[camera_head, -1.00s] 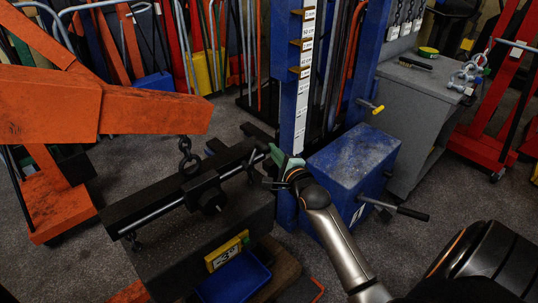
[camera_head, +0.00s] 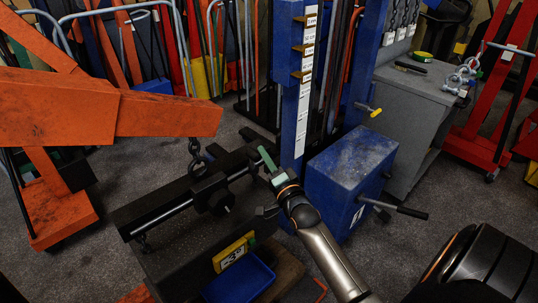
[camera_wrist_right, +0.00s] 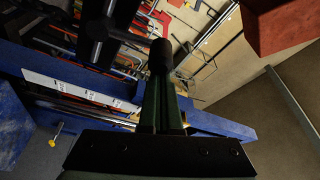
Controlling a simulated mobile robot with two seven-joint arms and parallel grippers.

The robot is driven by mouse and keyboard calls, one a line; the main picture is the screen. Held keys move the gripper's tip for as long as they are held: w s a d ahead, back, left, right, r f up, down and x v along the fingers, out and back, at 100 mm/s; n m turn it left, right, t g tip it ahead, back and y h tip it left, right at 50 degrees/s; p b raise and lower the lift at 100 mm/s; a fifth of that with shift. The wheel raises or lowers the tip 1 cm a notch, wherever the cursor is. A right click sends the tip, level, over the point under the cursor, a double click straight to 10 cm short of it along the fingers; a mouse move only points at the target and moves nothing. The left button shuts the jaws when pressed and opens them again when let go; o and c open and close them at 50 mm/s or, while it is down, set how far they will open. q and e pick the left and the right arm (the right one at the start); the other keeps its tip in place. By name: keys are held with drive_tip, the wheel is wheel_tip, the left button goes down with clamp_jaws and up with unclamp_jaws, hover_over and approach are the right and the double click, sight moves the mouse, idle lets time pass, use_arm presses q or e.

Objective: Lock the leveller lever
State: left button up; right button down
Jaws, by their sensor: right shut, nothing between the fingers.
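The leveller is a dark beam (camera_head: 140,212) with a threaded rod, hung by a chain (camera_head: 197,158) from an orange boom (camera_head: 165,117). A black cylindrical grip (camera_wrist_right: 160,57), seemingly the lever's, shows in the right wrist view right at my fingertips. My right gripper (camera_head: 264,154) is at the right end of the leveller, its green fingers together and empty. They also show in the right wrist view (camera_wrist_right: 161,92), beside or touching the grip; I cannot tell which. The lever is hard to make out in the head view. My left gripper is not in view.
A dark block with a yellow sign (camera_head: 231,254) and a blue bin (camera_head: 240,278) are below the leveller. A blue post (camera_head: 290,105) and blue box (camera_head: 352,172) with a protruding handle stand close to my right arm. A grey cabinet (camera_head: 425,85) stands behind.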

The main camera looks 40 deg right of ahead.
sight(253, 166)
drive_tip(key=a+n, duration=0.1)
drive_tip(key=a+n+t, duration=0.1)
drive_tip(key=n, duration=0.1)
drive_tip(key=shift+s+f+y+b, duration=0.1)
drive_tip(key=shift+f+y+b, duration=0.2)
drive_tip(key=shift+f+b, duration=0.05)
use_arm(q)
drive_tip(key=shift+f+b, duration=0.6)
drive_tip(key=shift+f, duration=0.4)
use_arm(e)
drive_tip(key=shift+a+f+n+t+y, duration=0.25)
drive_tip(key=shift+a+n, duration=0.3)
drive_tip(key=shift+n, duration=0.6)
drive_tip(key=shift+a+f+n+t+y, duration=0.1)
drive_tip(key=shift+a+n+t+y, duration=0.3)
drive_tip(key=shift+n, duration=0.75)
drive_tip(key=shift+a, duration=0.15)
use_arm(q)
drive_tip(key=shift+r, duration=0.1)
use_arm(e)
drive_tip(key=shift+r, duration=0.15)
